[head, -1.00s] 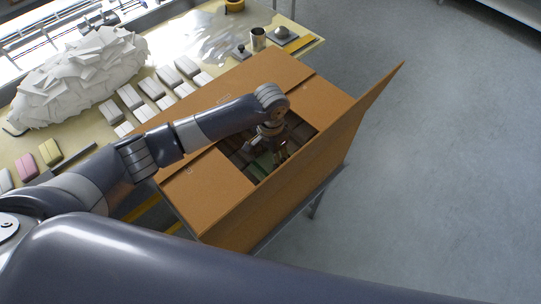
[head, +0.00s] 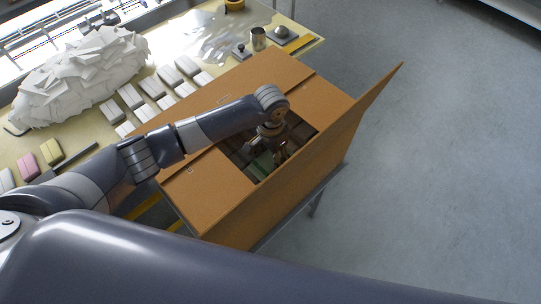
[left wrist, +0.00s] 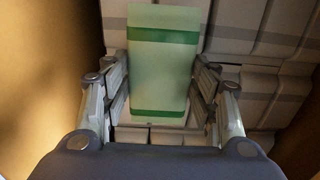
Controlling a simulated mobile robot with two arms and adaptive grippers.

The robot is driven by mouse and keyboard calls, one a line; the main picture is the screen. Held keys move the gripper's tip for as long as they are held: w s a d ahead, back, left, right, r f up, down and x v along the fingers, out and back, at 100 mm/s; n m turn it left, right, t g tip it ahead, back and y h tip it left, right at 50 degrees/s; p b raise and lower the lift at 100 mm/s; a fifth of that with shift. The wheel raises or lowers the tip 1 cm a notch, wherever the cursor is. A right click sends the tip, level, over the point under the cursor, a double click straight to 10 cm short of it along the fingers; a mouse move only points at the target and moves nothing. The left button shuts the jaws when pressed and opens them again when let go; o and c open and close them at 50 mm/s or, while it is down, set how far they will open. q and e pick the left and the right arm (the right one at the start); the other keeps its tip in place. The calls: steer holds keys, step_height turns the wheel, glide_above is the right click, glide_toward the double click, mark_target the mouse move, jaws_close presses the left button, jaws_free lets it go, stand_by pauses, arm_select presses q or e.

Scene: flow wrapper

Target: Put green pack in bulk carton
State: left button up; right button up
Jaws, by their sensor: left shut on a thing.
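The bulk carton (head: 208,188) is a large brown cardboard box with its flaps spread open, right of the table. My left gripper (head: 268,150) reaches down through its opening. The gripper is shut on the green pack (left wrist: 162,62), a pale green block with darker green bands, which shows between the fingers in the left wrist view. In the head view the green pack (head: 265,161) is partly hidden by the gripper inside the carton. Grey-white packs (left wrist: 240,25) lie under and around it in the carton. I cannot tell whether the green pack touches them. My right gripper is out of view.
The table holds a heap of white wrappers (head: 82,75), several white packs (head: 131,96), a pink pack (head: 27,166) and an olive pack (head: 51,151). Carton walls surround the gripper closely. The floor at right is clear.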

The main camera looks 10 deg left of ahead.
arm_select(q)
steer(key=shift+f, duration=0.25)
steer(key=shift+f+b, duration=0.55)
steer(key=shift+f, duration=0.45)
steer(key=shift+f+p, duration=0.1)
steer(key=shift+p, duration=0.2)
stand_by(0.4)
steer(key=o, duration=0.8)
steer(key=shift+o, duration=0.2)
steer(key=o, duration=0.5)
